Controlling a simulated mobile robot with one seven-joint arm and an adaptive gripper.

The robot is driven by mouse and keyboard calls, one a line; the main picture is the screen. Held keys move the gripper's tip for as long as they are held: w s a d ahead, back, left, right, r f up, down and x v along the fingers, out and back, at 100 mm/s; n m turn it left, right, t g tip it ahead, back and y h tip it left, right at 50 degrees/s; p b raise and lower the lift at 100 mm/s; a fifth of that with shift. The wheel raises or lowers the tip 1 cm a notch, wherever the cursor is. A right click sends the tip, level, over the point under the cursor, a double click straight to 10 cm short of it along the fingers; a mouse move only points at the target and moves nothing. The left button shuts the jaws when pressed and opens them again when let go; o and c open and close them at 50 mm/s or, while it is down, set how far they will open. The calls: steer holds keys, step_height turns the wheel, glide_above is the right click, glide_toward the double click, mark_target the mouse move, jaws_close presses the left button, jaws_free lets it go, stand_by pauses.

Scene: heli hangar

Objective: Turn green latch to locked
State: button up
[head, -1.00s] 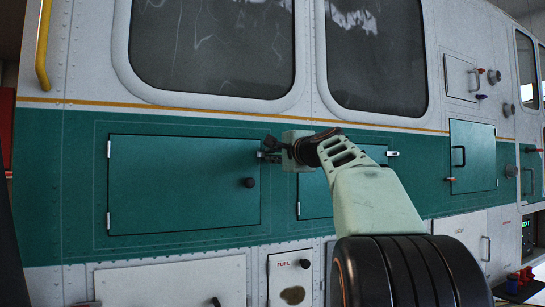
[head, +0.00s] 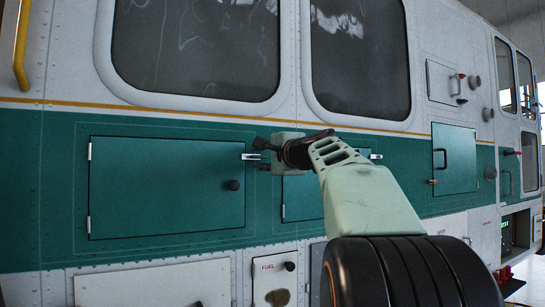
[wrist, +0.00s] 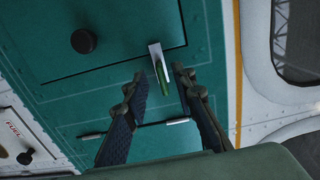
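The green latch (wrist: 162,72) is a short green lever at a silver plate by the corner of a teal door (wrist: 100,30). In the head view that silver plate (head: 251,157) shows at the door's upper right corner; the green lever is too small to make out there. My gripper (wrist: 157,78) is open, its two dark fingers apart. The latch lies between and just beyond the fingertips in the wrist view, and no contact is visible. In the head view my gripper (head: 262,145) is just right of the plate.
The door's black knob (head: 234,185) is below left of the latch. A second teal door (head: 300,198) is partly behind my arm. A white fuel panel (head: 274,280) is below. A farther teal door (head: 454,158) with a black handle is at right. The panel wall is close.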

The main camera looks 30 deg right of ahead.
steer(key=s, duration=0.9)
steer(key=shift+s+d, duration=0.15)
steer(key=shift+s, duration=0.15)
